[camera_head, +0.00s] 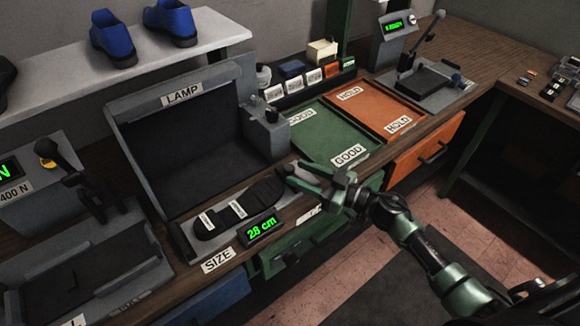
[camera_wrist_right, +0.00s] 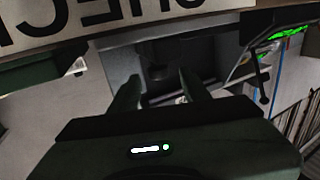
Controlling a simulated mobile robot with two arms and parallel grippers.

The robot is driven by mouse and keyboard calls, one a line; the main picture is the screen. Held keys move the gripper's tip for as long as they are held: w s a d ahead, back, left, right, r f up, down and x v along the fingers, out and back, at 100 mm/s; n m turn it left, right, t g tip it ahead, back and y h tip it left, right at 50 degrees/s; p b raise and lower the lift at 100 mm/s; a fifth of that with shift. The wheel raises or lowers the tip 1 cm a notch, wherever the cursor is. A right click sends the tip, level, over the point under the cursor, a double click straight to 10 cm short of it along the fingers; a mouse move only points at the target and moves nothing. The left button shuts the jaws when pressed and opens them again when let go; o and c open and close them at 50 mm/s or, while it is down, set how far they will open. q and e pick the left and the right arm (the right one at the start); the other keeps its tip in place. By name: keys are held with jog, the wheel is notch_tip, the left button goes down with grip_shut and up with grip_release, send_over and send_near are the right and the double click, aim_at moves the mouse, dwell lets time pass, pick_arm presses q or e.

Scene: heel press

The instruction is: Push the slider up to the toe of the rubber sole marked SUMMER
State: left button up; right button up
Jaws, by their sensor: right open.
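A black rubber sole (camera_head: 266,191) lies in the size gauge (camera_head: 180,236) at the front edge of the bench. It carries two small white labels, too small to read. The gauge's display (camera_head: 263,228) reads 28 cm. My right gripper (camera_head: 294,178) is open at the right end of the gauge, close to the sole's right end. I cannot tell whether it touches anything. The slider cannot be made out clearly there; the gripper covers that area. In the right wrist view the two fingers (camera_wrist_right: 160,96) stand apart. My left gripper is not in view.
The lamp box (camera_head: 184,98) stands behind the gauge. A green GOOD tray (camera_head: 335,140) and an orange HOLD tray (camera_head: 366,107) lie to the right. A 400 N press (camera_head: 38,190) is at left. Blue shoes (camera_head: 113,38) sit on the shelf. Floor is open in front.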

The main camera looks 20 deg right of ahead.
aim_at(284, 172)
jog(key=x, duration=0.2)
jog(key=shift+w+a+r, duration=0.1)
jog(key=shift+w+a, duration=0.05)
jog(key=shift+w, duration=0.15)
jog(key=shift+w+a, duration=0.2)
jog(key=shift+w, duration=0.1)
jog(key=shift+w+a, duration=0.25)
jog(key=shift+a, duration=0.05)
jog(key=c, duration=1)
jog(key=shift+o, duration=0.2)
jog(key=shift+s+a+r+p, duration=0.1)
jog(key=shift+a+p, duration=0.15)
jog(key=shift+p, duration=0.3)
jog(key=shift+s+a+p, duration=0.15)
jog(key=shift+a+p, duration=0.1)
jog(key=shift+p, duration=0.25)
jog(key=shift+a, duration=0.2)
jog(key=o, duration=1)
jog(key=shift+s, duration=0.1)
jog(key=shift+c, duration=0.2)
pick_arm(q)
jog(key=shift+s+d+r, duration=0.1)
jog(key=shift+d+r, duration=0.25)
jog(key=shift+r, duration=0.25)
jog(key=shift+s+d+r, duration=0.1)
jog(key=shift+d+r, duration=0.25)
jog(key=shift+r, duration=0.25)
